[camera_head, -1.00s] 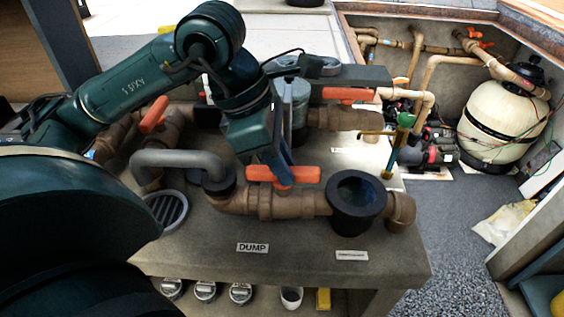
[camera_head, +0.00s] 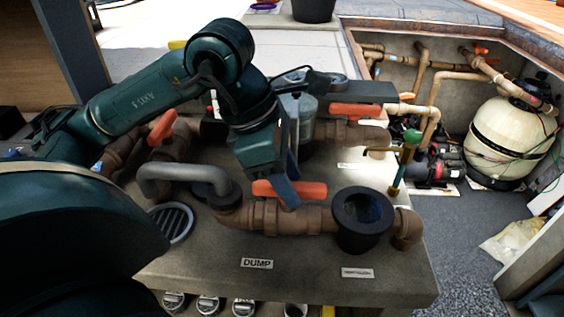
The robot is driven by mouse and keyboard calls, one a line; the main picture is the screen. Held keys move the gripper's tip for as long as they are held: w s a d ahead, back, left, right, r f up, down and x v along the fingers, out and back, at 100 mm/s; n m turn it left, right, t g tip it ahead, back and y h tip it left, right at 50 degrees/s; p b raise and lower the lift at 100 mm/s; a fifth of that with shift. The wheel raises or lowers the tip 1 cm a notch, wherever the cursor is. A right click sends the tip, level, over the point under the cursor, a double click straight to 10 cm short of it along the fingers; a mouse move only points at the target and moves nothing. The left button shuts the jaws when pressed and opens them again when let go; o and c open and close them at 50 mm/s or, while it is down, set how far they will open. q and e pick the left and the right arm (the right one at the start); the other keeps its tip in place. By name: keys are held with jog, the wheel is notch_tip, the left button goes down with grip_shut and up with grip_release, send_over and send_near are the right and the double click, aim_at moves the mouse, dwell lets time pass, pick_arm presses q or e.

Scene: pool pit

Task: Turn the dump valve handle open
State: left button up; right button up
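The dump valve handle (camera_head: 312,191) is an orange-red bar on a brown pipe (camera_head: 262,216), behind the white DUMP label (camera_head: 256,263). The handle lies roughly along the pipe in the head view. My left gripper (camera_head: 287,188) reaches down from above, with its dark fingers at the middle of the handle. One finger crosses in front of the bar, and its tip overlaps the valve top. The finger gap is seen nearly edge-on, so I cannot tell whether it is closed on the handle. My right gripper is not in view.
A black cup-like fitting (camera_head: 363,218) stands right of the handle. A grey curved pipe (camera_head: 180,174) and round drain grate (camera_head: 170,222) lie left. Other orange handles (camera_head: 355,111) are behind. A green-topped brass valve (camera_head: 412,138) stands at the bench's right edge.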

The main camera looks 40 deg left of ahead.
pick_arm(q)
jog(key=p+v, duration=0.1)
jog(key=v, duration=1.2)
jog(key=shift+r+p, duration=0.1)
jog(key=shift+p, duration=0.2)
